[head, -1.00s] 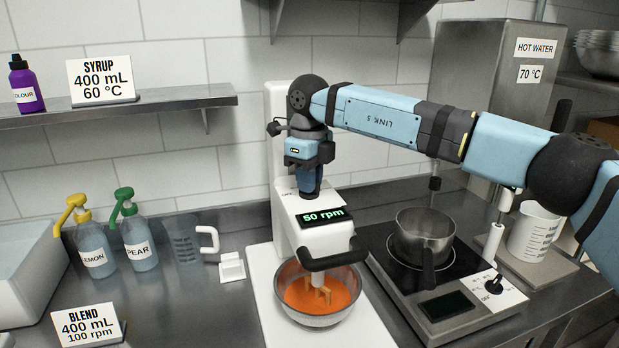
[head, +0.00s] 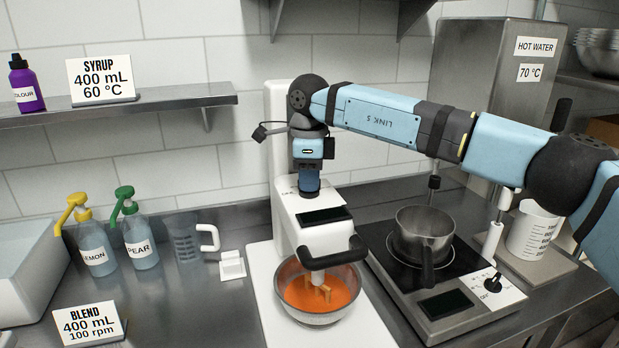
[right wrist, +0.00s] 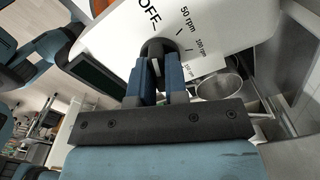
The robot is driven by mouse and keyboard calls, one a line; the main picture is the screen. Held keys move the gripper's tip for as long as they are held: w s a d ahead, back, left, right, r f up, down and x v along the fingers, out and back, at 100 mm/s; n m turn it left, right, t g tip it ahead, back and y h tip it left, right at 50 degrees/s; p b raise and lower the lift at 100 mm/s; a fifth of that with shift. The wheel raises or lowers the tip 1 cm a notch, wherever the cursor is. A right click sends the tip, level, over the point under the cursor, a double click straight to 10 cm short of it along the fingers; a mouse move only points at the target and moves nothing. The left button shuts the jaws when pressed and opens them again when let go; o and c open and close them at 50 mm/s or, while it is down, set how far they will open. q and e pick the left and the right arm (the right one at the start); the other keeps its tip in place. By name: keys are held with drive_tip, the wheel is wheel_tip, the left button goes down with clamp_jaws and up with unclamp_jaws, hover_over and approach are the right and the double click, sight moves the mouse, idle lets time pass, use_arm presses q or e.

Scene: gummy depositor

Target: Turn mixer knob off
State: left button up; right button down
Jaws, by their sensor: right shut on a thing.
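The white mixer (head: 325,236) stands at the middle of the counter, and its display (head: 325,215) is dark. My right gripper (head: 309,192) points down onto the top of the mixer head. In the right wrist view my right gripper (right wrist: 160,75) is shut on the dark mixer knob (right wrist: 157,48), with OFF, 50 rpm and 100 rpm printed around it. The fingers hide part of the knob. The steel bowl (head: 291,303) under the mixer holds orange liquid (head: 318,293) around the beater. My left gripper is not in the head view.
A steel pot (head: 424,233) sits on the hot plate (head: 382,247) to the right, beside a clear measuring jug (head: 533,232). Pump bottles (head: 140,245) and another jug (head: 187,240) stand to the left. A shelf (head: 160,105) runs along the wall at left.

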drive_tip(key=c, duration=1.1)
unclamp_jaws()
drive_tip(key=shift+c, duration=0.2)
wheel_tip(320, 180, up, 14)
drive_tip(key=shift+b, duration=0.35)
drive_tip(key=shift+f, duration=0.2)
